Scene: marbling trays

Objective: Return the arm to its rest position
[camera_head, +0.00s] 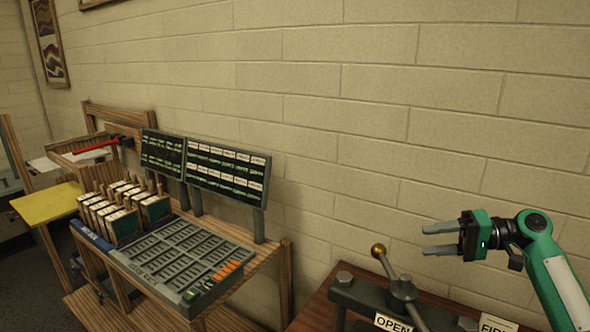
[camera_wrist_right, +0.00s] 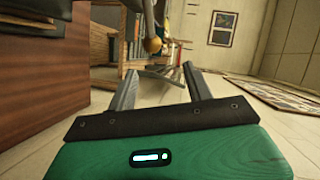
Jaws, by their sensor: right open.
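My right arm (camera_head: 560,284), green and white, comes in from the right edge in the head view. Its gripper (camera_head: 424,240) is open and empty, with both fingers pointing left. It is held in the air in front of the brick wall, to the right of a brass ball knob (camera_head: 378,250) on a dark lever device. In the right wrist view the two grey fingers (camera_wrist_right: 160,90) stand apart with nothing between them. The brass knob (camera_wrist_right: 153,45) shows beyond the fingers there. My left gripper is not in view.
The lever device (camera_head: 365,295) stands on a wooden bench with an "OPEN" sign (camera_head: 393,324). On the left, a wooden stand carries a grey slotted panel (camera_head: 180,252), a rack of wood-handled blocks (camera_head: 122,210) and two dark display boards (camera_head: 228,170). A yellow board (camera_head: 46,203) lies farther left.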

